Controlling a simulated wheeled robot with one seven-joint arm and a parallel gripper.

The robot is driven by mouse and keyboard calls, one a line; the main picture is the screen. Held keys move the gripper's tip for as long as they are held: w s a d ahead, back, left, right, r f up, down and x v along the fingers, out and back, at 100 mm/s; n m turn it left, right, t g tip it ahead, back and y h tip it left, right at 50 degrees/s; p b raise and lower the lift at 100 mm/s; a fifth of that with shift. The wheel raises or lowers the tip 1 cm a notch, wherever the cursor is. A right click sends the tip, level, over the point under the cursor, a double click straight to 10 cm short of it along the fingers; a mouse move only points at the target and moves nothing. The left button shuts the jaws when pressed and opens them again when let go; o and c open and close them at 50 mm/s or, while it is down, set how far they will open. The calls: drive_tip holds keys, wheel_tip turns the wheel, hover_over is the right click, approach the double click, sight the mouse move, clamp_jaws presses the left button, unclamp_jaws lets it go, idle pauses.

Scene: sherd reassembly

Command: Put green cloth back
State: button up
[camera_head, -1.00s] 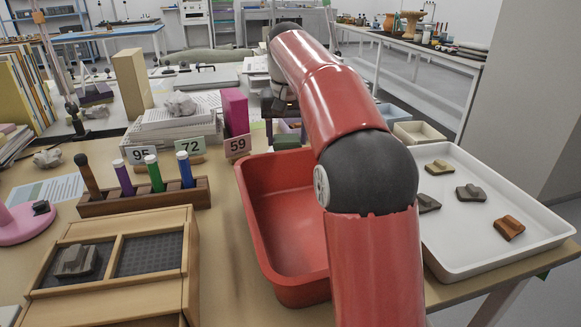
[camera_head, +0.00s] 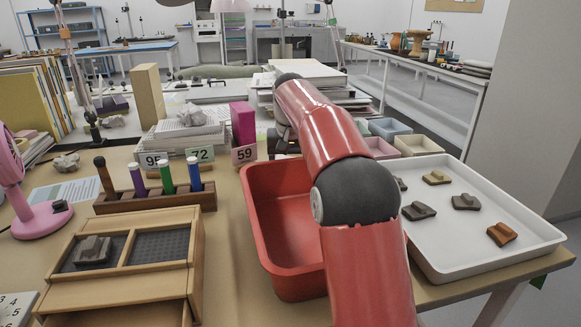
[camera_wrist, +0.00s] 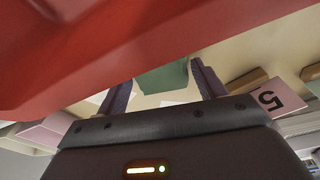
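In the wrist view, my gripper (camera_wrist: 162,76) has its two dark fingers spread wide apart. A plain green thing (camera_wrist: 163,78), which may be the green cloth, shows between and beyond the fingertips. A gap shows on its left side, and I cannot tell whether the right finger touches it. In the head view, my arm reaches over the red bin toward the back of the table, and my arm hides most of the gripper. No green cloth can be made out in the head view.
A red bin (camera_head: 258,215) stands beneath my arm. A white tray (camera_head: 480,255) with several sherds is at right. A wooden pen holder (camera_head: 150,203), number cards (camera_head: 244,155), a magenta block (camera_head: 243,123) and paper stacks (camera_head: 185,130) are left of the arm.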

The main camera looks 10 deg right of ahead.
drive_tip(key=shift+o, duration=1)
drive_tip(key=shift+r, duration=0.15)
drive_tip(key=r, duration=0.2)
drive_tip(key=s+r, duration=0.1)
drive_tip(key=r, duration=0.4)
drive_tip(key=shift+s+r, duration=0.2)
drive_tip(key=shift+s, duration=0.05)
